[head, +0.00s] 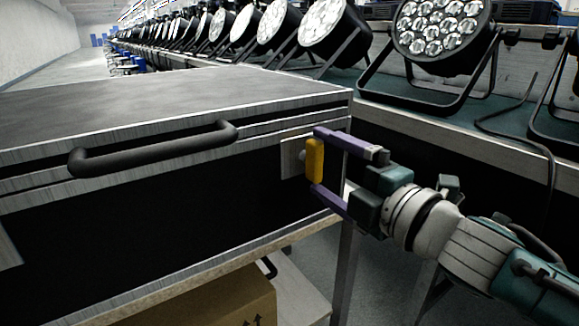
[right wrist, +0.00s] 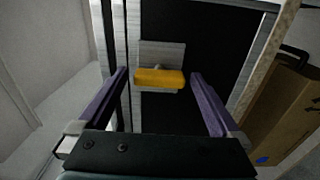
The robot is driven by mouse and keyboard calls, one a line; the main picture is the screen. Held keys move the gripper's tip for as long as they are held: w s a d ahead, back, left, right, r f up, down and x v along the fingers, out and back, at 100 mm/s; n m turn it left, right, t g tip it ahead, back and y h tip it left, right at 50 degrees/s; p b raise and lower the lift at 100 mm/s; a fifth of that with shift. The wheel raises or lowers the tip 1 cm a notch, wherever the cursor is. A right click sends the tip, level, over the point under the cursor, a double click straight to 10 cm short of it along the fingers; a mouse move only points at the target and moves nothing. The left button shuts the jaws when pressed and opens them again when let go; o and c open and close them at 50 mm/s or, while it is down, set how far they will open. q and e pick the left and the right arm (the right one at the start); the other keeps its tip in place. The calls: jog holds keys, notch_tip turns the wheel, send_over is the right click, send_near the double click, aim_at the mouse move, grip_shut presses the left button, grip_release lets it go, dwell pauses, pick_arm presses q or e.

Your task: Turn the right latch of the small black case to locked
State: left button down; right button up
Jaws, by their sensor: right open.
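The small black case (head: 150,190) with silver edges stands on a bench at the left and middle of the head view. Its right latch (head: 315,160) is a yellow handle on a silver plate near the case's right end. In the head view the handle stands upright along the case's height. The latch (right wrist: 159,78) lies crosswise between the fingers in the right wrist view. My right gripper (head: 318,160) is open, with one purple finger above and one below the latch. In the right wrist view the gripper (right wrist: 160,85) shows gaps on both sides of the handle. My left gripper is out of view.
A black carry handle (head: 155,155) sticks out from the case front, left of the latch. A cardboard box (head: 225,300) stands below the case. Stage lights (head: 440,30) line the bench behind. Open floor lies right of the case.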

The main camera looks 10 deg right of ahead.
jog(key=p+v, duration=0.2)
jog(key=v, duration=0.7)
jog(key=shift+s+r, duration=0.1)
jog(key=s+d+r+m+g+h+p, duration=0.2)
jog(key=r+m+h+p, duration=0.2)
jog(key=r+m+p, duration=0.4)
jog(key=s+d+r+m+g+h+p, duration=0.1)
jog(key=s+d+r+m+h+p, duration=0.15)
jog(key=r+p, duration=0.6)
jog(key=s+a+r+m+g+p, duration=0.3)
jog(key=s+r+m+g+p, duration=0.2)
jog(key=s+r+p, duration=0.45)
jog(key=s+a+r+m+g+p, duration=0.2)
jog(key=s+r+m+g+p, duration=0.4)
jog(key=s+p, duration=0.6)
notch_tip(320, 180, up, 36)
jog(key=w+n+p, duration=0.1)
jog(key=w+p, duration=0.1)
jog(key=p, duration=3.4)
jog(key=shift+w+n+t, duration=0.3)
jog(key=shift+w+n, duration=0.05)
jog(key=shift+f+y, duration=0.1)
jog(key=shift+y, duration=0.15)
